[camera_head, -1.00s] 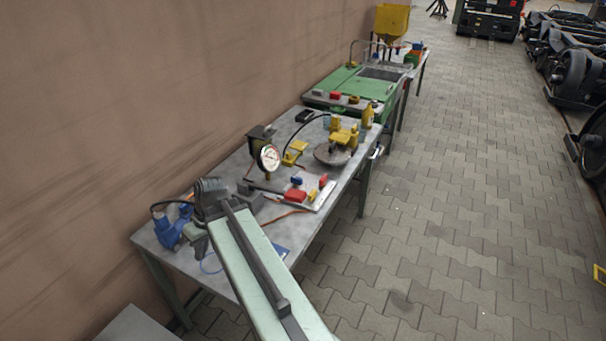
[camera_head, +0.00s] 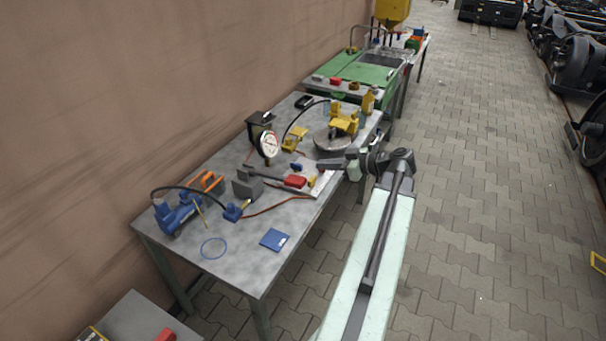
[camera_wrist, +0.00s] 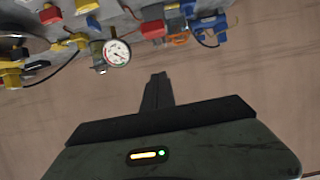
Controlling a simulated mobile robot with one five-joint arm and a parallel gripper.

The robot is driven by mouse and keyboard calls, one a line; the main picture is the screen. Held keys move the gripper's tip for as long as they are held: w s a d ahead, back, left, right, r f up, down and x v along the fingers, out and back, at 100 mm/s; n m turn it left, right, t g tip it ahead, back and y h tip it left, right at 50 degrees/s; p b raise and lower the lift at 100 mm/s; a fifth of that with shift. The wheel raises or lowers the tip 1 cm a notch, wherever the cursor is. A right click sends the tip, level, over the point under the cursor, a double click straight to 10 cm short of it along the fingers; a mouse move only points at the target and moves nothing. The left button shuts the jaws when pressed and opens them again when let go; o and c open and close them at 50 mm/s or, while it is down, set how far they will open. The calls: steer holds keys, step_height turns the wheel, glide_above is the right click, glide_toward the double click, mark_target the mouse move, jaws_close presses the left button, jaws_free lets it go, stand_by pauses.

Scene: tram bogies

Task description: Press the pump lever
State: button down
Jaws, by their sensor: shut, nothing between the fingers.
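Which part is the pump lever I cannot tell for sure. A blue pump-like tool (camera_head: 172,217) with a black hose stands at the table's near left; it also shows in the wrist view (camera_wrist: 212,22). A yellow tool (camera_head: 343,121), also with a black hose, stands farther back by a round dark disc. My gripper (camera_head: 326,164) is above the table's right edge, pointing left, near the red block (camera_head: 295,181) and apart from the blue tool. In the wrist view my gripper (camera_wrist: 157,78) is shut and empty, with the wall behind it.
A round gauge (camera_head: 268,145) stands mid-table (camera_head: 205,262). A blue booklet (camera_head: 274,239) and blue ring (camera_head: 213,248) lie at the front. A green bench (camera_head: 362,70) stands beyond. The wall closes the left; paved floor is open on the right.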

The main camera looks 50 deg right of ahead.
steer(key=b, duration=0.4)
glide_above(301, 180)
steer(key=f, duration=0.4)
steer(key=shift+w+a+f, duration=0.1)
steer(key=shift+w, duration=0.2)
step_height(301, 180, down, 3)
steer(key=b, duration=0.3)
steer(key=shift+s, duration=0.15)
steer(key=shift+s+f+b, duration=0.1)
steer(key=shift+f+b, duration=0.25)
steer(key=shift+b, duration=0.1)
